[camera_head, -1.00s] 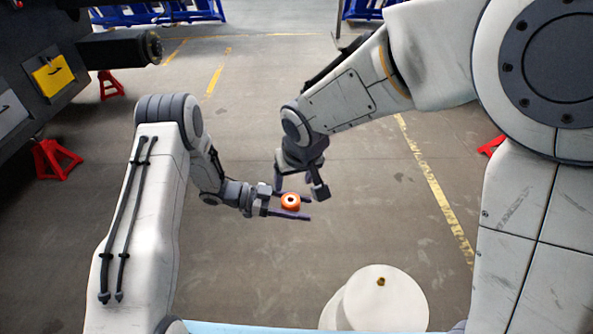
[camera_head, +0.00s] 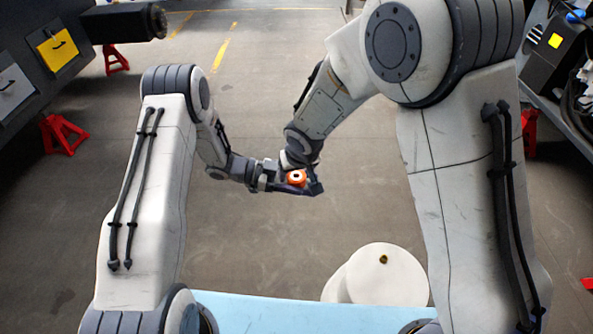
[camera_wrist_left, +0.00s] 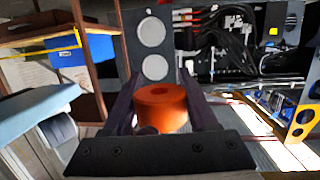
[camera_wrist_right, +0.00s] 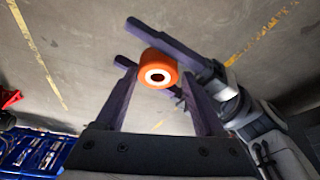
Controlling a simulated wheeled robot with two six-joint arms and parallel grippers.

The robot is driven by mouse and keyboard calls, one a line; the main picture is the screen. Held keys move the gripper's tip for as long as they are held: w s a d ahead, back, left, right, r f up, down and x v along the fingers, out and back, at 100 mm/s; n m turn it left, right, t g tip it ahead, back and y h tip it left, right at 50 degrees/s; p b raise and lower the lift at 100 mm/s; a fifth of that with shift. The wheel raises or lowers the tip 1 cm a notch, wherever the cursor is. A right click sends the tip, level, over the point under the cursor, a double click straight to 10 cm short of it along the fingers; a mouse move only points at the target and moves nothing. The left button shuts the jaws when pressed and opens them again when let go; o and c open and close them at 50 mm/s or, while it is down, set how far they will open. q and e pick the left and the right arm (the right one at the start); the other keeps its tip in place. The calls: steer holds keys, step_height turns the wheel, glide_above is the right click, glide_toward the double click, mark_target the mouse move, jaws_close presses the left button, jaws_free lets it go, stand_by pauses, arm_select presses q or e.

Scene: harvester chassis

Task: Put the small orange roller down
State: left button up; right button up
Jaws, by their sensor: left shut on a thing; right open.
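The small orange roller (camera_head: 296,178) is in the jaws of my left gripper (camera_head: 283,183), in the air above the floor. In the left wrist view the roller (camera_wrist_left: 161,106) sits between the two dark fingers. In the right wrist view the roller (camera_wrist_right: 157,70) shows its pale ring and dark bore, just beyond the fingertips of my right gripper (camera_wrist_right: 158,78). The right gripper is open, with one finger on each side of the roller's line. In the head view the two grippers overlap, so I cannot tell whether the right fingers touch the roller.
A light blue surface (camera_head: 260,312) and a white round object (camera_head: 388,280) are at the bottom. Dark machinery with a yellow box (camera_head: 56,50) and a red stand (camera_head: 62,133) is at the left. A shelf or bench is at the upper right. The floor between is clear.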

steer(key=c, duration=1)
arm_select(q)
steer(key=o, duration=1.5)
steer(key=shift+c, duration=0.2)
arm_select(e)
jaws_close()
arm_select(q)
steer(key=shift+a, duration=0.1)
